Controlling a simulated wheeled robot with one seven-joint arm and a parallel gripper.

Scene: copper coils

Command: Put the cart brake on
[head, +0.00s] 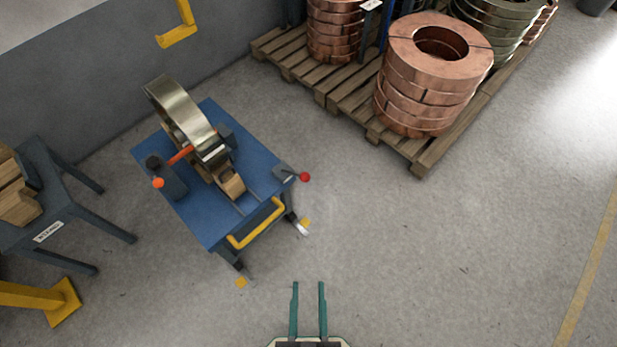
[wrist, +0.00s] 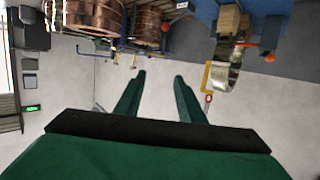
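The cart (head: 228,223) has a blue top and stands left of centre in the head view, with a yellow handle (head: 256,224) on its near side. A lever with a red ball knob (head: 304,177) sits on a grey plate at its right corner; this looks like the brake lever, sticking out sideways. A metal coil (head: 181,108) stands upright in a wooden cradle on the cart. My gripper (head: 309,284) is open and empty at the bottom of the head view, in front of the cart and apart from it. Its two green fingers also show in the wrist view (wrist: 160,76).
An orange-knobbed lever (head: 158,183) is on the cart's left side. Pallets (head: 419,165) with copper coils (head: 432,85) stand at the back right. A dark stand (head: 75,212) and a yellow post base (head: 62,302) are at left. The floor (head: 440,260) at right is clear.

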